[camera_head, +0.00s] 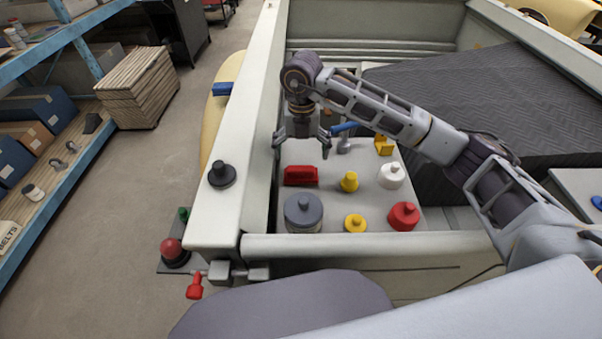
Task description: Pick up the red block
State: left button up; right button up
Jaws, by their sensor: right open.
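The red block (301,175) is a small rectangular piece lying on the light grey panel (328,215) in front of me. My right gripper (302,150) points down just above and behind it in the picture, with its fingers spread open and nothing between them. The fingers appear apart from the block, though the exact height gap is hard to tell. My left gripper does not show.
Near the block stand a grey round knob (303,213), yellow pieces (349,181), a white knob (391,175) and a red knob (403,216). A raised pale rail (240,140) runs along the left, with a black knob (222,174).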

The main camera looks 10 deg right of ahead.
aim_at(301, 168)
jog(key=shift+f, duration=1.8)
jog(key=shift+w+f+p, duration=0.15)
jog(key=shift+f+p, duration=0.7)
jog(key=shift+f, duration=1.75)
